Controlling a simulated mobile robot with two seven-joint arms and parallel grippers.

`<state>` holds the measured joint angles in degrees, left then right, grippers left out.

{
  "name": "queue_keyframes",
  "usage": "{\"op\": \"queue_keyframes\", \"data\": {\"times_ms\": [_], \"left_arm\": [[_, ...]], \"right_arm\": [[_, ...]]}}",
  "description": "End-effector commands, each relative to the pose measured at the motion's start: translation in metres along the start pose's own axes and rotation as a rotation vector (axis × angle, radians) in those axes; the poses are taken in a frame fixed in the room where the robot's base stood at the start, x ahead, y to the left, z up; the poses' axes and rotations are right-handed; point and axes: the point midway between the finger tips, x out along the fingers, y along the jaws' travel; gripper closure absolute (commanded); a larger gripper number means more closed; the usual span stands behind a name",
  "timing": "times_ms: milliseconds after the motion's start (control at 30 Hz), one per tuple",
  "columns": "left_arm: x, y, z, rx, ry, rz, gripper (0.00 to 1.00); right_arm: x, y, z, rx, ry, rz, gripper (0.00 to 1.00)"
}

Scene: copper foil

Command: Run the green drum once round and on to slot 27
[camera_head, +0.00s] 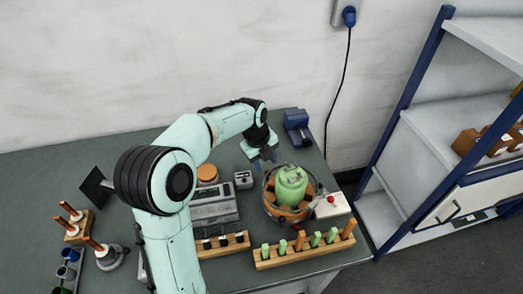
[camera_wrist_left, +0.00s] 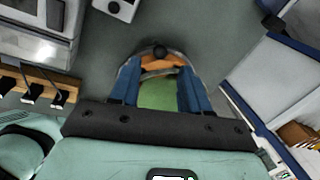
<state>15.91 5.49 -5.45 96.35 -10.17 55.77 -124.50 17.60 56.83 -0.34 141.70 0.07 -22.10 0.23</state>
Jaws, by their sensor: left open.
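The green drum (camera_head: 291,183) stands upright in a round brown base with a grey rim (camera_head: 269,207), at the right part of the table. No slot numbers are legible. My right gripper is not in view.
A white box with a red button (camera_head: 331,205) sits right of the base. A wooden rack (camera_head: 305,246) with green and orange pegs stands in front. A grey machine (camera_head: 212,207) is left, a blue device (camera_head: 297,125) behind. Shelves (camera_head: 440,130) stand right of the table.

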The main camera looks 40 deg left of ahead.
Motion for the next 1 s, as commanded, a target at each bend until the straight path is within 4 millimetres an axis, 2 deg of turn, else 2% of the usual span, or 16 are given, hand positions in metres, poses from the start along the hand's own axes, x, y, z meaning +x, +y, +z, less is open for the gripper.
{"op": "queue_keyframes", "data": {"times_ms": [33,100,333,1000], "left_arm": [[-0.014,-0.001,0.001,0.0,-0.003,-0.005,0.54],[-0.027,-0.001,0.001,0.0,-0.002,-0.004,0.54],[-0.054,0.0,0.0,-0.001,-0.001,0.0,0.54],[-0.058,0.0,0.0,-0.001,0.0,0.001,0.54]], "right_arm": [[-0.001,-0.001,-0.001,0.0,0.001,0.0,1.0],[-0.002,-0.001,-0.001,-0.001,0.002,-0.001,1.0],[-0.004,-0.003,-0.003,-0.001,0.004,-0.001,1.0],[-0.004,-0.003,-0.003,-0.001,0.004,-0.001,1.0]]}}
